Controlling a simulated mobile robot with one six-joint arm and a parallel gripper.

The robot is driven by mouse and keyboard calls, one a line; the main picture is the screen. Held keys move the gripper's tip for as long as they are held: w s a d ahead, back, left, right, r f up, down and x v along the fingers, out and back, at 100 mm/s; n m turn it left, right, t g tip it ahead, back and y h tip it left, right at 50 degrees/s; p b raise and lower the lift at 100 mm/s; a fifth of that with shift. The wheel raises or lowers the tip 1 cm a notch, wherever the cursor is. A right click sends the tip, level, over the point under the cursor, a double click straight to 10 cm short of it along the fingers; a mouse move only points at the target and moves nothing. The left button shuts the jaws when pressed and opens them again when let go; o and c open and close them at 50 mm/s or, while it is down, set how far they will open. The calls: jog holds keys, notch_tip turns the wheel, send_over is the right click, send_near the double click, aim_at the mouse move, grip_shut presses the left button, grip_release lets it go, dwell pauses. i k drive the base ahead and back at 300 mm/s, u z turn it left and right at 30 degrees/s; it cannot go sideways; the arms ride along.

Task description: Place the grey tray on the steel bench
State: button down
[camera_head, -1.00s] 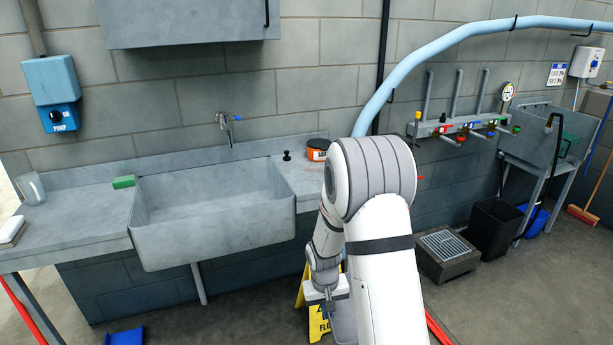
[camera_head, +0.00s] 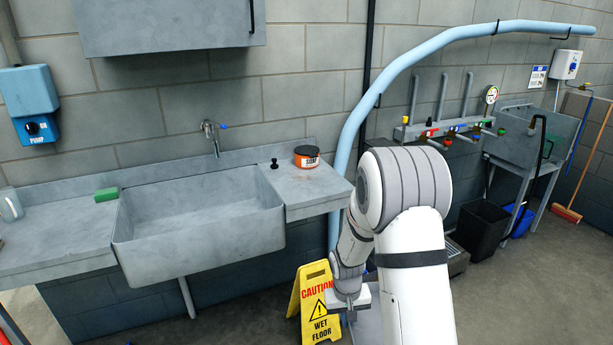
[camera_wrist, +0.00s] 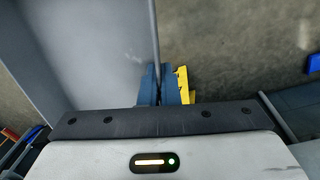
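The grey tray (camera_wrist: 85,50) fills the left of the wrist view as a flat grey panel with a thin edge. My gripper (camera_wrist: 160,85) has its dark blue fingers on both sides of that edge, shut on it. In the head view the gripper (camera_head: 350,308) hangs low in front of the floor, and part of the tray (camera_head: 368,328) shows below it, mostly hidden by my arm. A grey metal bench with a sink (camera_head: 310,182) runs along the wall at the left; I take it for the steel bench. The tray is apart from it.
A yellow wet-floor sign (camera_head: 316,300) stands on the floor beside my gripper. An orange tub (camera_head: 307,157) and a small black knob are on the bench's right end, a green sponge (camera_head: 107,194) on its left. A black bin (camera_head: 482,228) stands at the right.

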aim_at(308, 186)
jog(key=z, duration=0.05)
jog(key=i, duration=0.95)
jog(key=u, duration=0.05)
